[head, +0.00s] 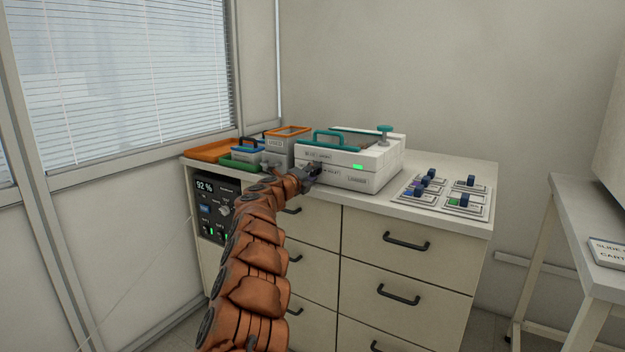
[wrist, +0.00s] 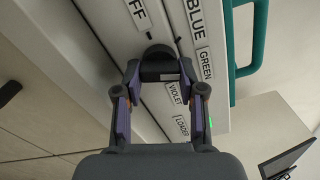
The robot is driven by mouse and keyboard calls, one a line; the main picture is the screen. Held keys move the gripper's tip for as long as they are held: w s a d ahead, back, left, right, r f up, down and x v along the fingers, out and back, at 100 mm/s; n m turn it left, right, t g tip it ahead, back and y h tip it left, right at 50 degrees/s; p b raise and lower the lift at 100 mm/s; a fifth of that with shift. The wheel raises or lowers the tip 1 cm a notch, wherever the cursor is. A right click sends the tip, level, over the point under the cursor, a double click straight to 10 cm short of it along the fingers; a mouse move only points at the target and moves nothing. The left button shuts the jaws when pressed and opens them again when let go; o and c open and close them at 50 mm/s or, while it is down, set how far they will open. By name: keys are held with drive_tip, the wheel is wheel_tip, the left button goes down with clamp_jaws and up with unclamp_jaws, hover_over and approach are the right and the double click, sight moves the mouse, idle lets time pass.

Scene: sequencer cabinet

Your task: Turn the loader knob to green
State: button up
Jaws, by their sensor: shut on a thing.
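The loader is a white box (head: 375,178) with a teal handle (head: 334,133) on top of the cabinet. Its front carries the dark loader knob (wrist: 158,52), with labels OFF (wrist: 139,14), BLUE (wrist: 196,17), GREEN (wrist: 205,63) and VIOLET (wrist: 175,93) around it. A LOADER label (wrist: 182,127) sits below. My gripper (wrist: 160,72) is shut on the knob, one finger at each side. In the head view my gripper (head: 311,175) is at the box's front and hides the knob. I cannot tell which label the knob points at.
Orange, blue and green trays (head: 240,158) stand left of the loader. Several dark knobs on small plates (head: 446,193) lie to its right. A panel reading 92 % (head: 204,187) is in the cabinet's left front. Drawer handles (head: 407,243) stick out below. A white table (head: 580,215) stands right.

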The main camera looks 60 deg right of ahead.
drive_tip(key=shift+f+m+b, duration=0.15)
drive_tip(key=shift+m+b, duration=0.3)
drive_tip(key=shift+m, duration=0.45)
drive_tip(key=o, duration=1.1)
drive_tip(key=shift+o, duration=0.2)
drive_tip(key=shift+a, duration=0.1)
